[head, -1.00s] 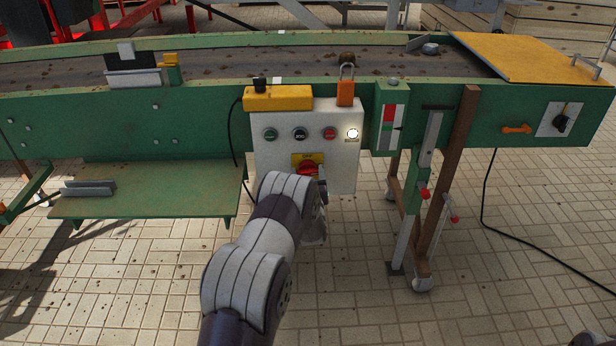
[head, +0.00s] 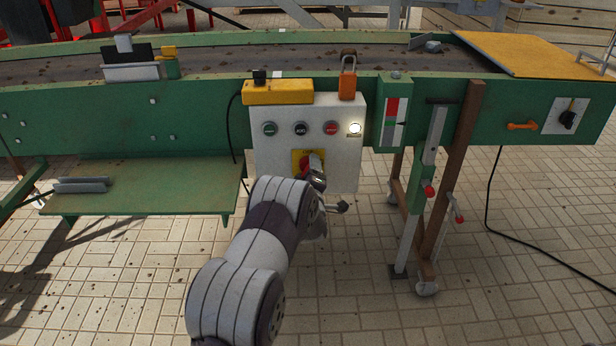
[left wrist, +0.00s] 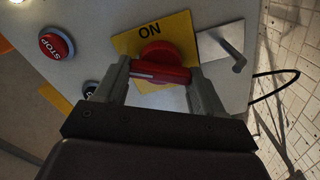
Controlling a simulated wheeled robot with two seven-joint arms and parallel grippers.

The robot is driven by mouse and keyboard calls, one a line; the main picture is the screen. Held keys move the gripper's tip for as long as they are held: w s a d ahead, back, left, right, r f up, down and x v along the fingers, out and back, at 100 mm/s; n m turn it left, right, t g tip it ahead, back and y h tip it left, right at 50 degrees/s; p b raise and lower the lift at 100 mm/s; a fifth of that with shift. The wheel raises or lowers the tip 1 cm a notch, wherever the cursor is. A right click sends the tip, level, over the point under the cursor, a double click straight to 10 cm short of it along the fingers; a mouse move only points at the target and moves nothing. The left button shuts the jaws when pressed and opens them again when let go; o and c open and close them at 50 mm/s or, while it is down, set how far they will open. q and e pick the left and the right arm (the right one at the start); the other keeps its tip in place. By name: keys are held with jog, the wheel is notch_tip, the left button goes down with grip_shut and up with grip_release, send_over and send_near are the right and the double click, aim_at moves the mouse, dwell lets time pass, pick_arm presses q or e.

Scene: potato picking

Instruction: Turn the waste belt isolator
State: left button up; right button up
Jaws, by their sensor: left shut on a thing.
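The red isolator knob (head: 305,163) sits on a yellow plate (head: 298,153) on the front of the white control box (head: 347,178). In the left wrist view, the knob (left wrist: 165,62) has a raised bar with a white line, and the plate (left wrist: 126,42) reads ON. My left gripper (head: 317,173) is shut on the knob's bar, one finger at each end; its fingers also show in the left wrist view (left wrist: 158,80). In the head view my gripper hides part of the knob. My right gripper is in neither current view.
Above the knob are several push buttons (head: 330,128) and a lit lamp (head: 355,128). An orange padlock (head: 347,85) is at the box's top. A metal peg (left wrist: 225,48) stands beside the plate. A green shelf (head: 150,190) lies left; legs (head: 455,170) stand right.

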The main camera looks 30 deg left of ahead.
pick_arm(q)
jog(key=n+b, duration=0.1)
jog(key=n, duration=0.1)
jog(key=n+b, duration=0.2)
jog(key=n, duration=0.1)
jog(key=shift+f+n, duration=0.2)
jog(key=shift+n, duration=0.1)
dwell(0.5)
jog(key=o, duration=1)
jog(key=shift+o, duration=0.2)
jog(key=p+v, duration=0.3)
jog(key=v, duration=0.9)
jog(key=shift+s, duration=0.4)
jog(key=shift+d, duration=0.1)
